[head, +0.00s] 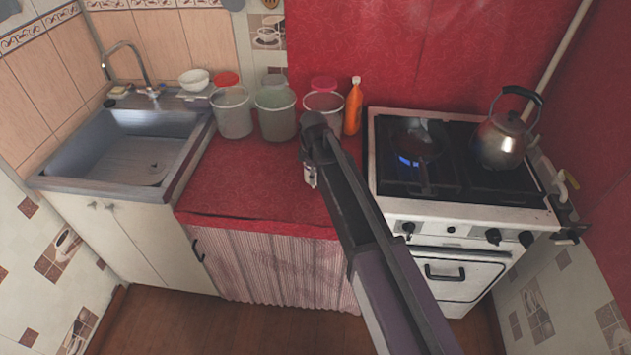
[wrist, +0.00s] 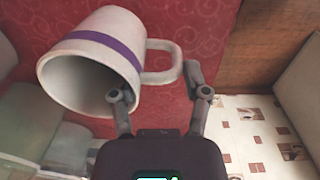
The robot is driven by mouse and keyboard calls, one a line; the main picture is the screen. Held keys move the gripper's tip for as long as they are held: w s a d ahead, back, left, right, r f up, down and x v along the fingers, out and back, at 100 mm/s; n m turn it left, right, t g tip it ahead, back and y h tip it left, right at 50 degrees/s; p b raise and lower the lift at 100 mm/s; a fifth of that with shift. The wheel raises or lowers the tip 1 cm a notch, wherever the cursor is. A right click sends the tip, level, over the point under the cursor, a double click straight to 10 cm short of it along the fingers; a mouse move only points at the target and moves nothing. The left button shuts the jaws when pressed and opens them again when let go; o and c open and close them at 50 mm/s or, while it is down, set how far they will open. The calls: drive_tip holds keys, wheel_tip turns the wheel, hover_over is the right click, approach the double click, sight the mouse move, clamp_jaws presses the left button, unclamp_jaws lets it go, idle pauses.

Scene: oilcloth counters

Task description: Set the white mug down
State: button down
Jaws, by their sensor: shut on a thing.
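The white mug (wrist: 112,55) has a purple band and shows large at the upper left of the wrist view, its open mouth facing the lower left. My gripper (wrist: 160,92) is shut on the mug at its handle side, with the handle (wrist: 164,60) between the two fingers. In the head view my gripper (head: 311,178) is over the right part of the red counter (head: 250,185), left of the stove. The mug is not clearly visible there, hidden by my arm. I cannot tell whether it touches the counter.
Grey buckets (head: 232,112) and an orange bottle (head: 353,106) stand along the back of the counter. The stove (head: 462,208) at right has a lit burner, a pan (head: 415,143) and a kettle (head: 501,140). The sink (head: 130,155) is at left. The counter's front-left is clear.

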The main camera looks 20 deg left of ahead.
drive_tip(key=shift+w+a+f+b, duration=0.15)
drive_tip(key=shift+a+f+b, duration=0.05)
drive_tip(key=shift+f+b, duration=0.3)
drive_tip(key=shift+w+a+f+b, duration=0.1)
drive_tip(key=shift+a+f+b, duration=0.1)
drive_tip(key=shift+f+b, duration=1.1)
drive_tip(key=shift+f, duration=0.2)
drive_tip(key=shift+c, duration=0.4)
unclamp_jaws()
drive_tip(key=shift+r, duration=0.1)
drive_tip(key=shift+r, duration=0.2)
wheel_tip(320, 180, up, 12)
drive_tip(key=p, duration=1.2)
drive_tip(key=shift+s, duration=0.25)
drive_tip(key=shift+d, duration=0.1)
drive_tip(key=shift+f, duration=0.1)
